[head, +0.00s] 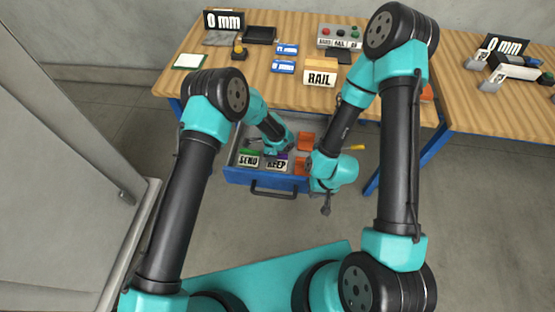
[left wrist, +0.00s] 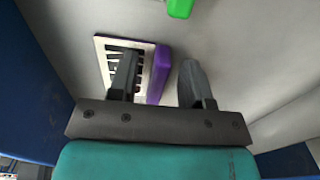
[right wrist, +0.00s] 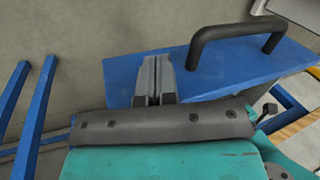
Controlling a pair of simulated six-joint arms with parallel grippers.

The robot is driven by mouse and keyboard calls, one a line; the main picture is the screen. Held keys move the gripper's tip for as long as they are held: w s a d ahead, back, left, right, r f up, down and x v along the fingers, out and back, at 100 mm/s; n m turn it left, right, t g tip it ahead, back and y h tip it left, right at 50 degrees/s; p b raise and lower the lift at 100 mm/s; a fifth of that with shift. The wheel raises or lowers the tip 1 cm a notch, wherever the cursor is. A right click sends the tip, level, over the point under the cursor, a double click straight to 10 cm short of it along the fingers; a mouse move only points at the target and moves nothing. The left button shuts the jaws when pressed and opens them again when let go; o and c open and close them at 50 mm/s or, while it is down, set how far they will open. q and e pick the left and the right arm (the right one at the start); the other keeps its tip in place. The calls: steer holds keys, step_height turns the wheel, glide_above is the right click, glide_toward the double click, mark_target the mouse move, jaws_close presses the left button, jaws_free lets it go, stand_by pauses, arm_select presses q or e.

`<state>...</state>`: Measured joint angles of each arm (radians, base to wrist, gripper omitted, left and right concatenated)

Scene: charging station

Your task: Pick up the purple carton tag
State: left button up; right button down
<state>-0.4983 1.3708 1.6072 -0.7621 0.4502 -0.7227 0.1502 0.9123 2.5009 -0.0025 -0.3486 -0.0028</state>
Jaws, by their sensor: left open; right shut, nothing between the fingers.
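The purple carton tag (head: 276,167) has a white face reading KEEP and sits in the open blue drawer, right of a green-topped SEND tag (head: 248,161). In the left wrist view, the purple tag (left wrist: 159,74) shows its purple body between my left gripper's (left wrist: 158,58) spread fingers. The left finger overlaps its white lettered face; whether either finger touches it is unclear. My left gripper is open, and its fingers are largely hidden in the head view. My right gripper (right wrist: 157,62) is shut and empty by the drawer's front; it also shows in the head view (head: 327,209).
The drawer (head: 240,178) has a dark handle (right wrist: 235,35) on its front. Orange blocks (head: 305,141) lie in its right part. Above it, the wooden table (head: 290,97) carries a RAIL block (head: 320,79), blue items and a button box (head: 339,37).

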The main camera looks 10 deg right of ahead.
arm_select(q)
steer(key=shift+c, duration=0.4)
jaws_close()
step_height(320, 180, up, 10)
stand_by(0.7)
stand_by(0.3)
